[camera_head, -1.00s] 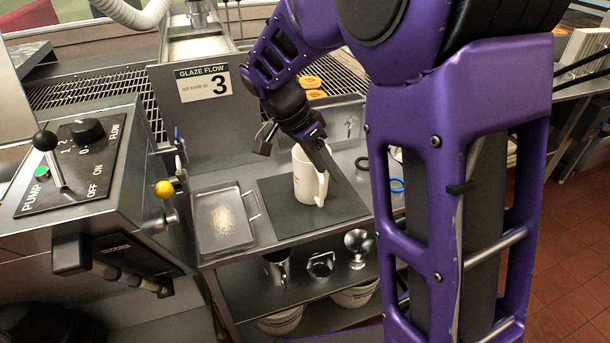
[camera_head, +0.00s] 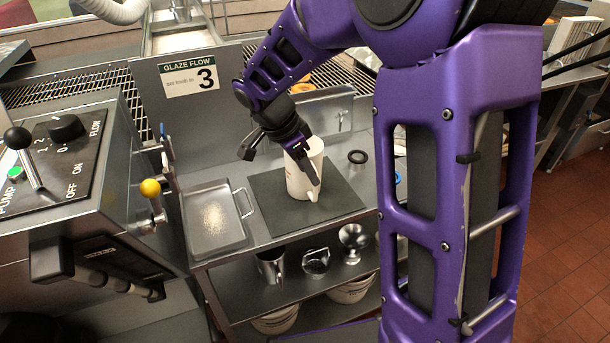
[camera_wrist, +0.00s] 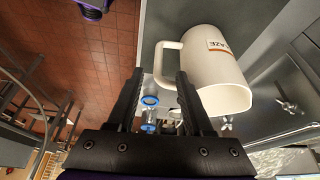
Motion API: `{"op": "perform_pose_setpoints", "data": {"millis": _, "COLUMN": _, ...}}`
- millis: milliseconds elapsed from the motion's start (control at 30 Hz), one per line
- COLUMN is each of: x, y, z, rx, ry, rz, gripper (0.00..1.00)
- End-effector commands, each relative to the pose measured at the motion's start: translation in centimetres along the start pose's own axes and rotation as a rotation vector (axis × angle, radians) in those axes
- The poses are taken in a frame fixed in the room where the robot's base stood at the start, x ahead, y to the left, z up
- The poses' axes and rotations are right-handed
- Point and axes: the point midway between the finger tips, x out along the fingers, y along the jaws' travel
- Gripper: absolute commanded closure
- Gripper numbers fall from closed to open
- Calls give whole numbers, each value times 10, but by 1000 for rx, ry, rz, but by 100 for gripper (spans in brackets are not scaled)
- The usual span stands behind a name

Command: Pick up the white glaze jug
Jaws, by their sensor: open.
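The white glaze jug (camera_head: 298,183) stands upright on a dark mat (camera_head: 345,199) on the metal shelf. In the wrist view the jug (camera_wrist: 215,72) shows at the right with part of an orange-edged label, and its handle (camera_wrist: 160,62) points left. My gripper (camera_head: 312,178) is open and close to the jug, with a finger covering part of its right side in the head view. In the wrist view the handle appears between the fingertips of my gripper (camera_wrist: 159,75), near the right finger. I cannot tell whether anything touches.
A metal tray (camera_head: 238,240) lies left of the mat. A dark ring (camera_head: 357,156) and a blue ring (camera_head: 398,178) lie to the right. The pump control box (camera_head: 60,150) stands at the left. Metal cups (camera_head: 270,266) and pails (camera_head: 352,290) are below.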

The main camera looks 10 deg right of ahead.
Motion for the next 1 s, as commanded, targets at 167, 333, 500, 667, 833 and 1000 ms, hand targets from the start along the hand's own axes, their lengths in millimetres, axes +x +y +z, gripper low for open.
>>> {"op": "perform_pose_setpoints", "data": {"millis": 167, "x": 13, "y": 0, "z": 0, "rx": -1, "ry": 0, "rz": 1, "gripper": 49}}
{"op": "perform_pose_setpoints", "data": {"millis": 333, "x": 42, "y": 1, "z": 1, "rx": -1, "ry": -1, "rz": 4, "gripper": 49}}
{"op": "perform_pose_setpoints", "data": {"millis": 500, "x": 60, "y": 0, "z": 0, "rx": -1, "ry": -1, "rz": 1, "gripper": 49}}
{"op": "perform_pose_setpoints", "data": {"millis": 667, "x": 62, "y": 0, "z": 0, "rx": -1, "ry": 0, "rz": -1, "gripper": 49}}
{"op": "perform_pose_setpoints", "data": {"millis": 833, "x": 61, "y": 0, "z": 0, "rx": -1, "ry": 0, "rz": -1, "gripper": 60}}
{"op": "perform_pose_setpoints", "data": {"millis": 1000, "x": 61, "y": 0, "z": 0, "rx": -1, "ry": 0, "rz": -1, "gripper": 90}}
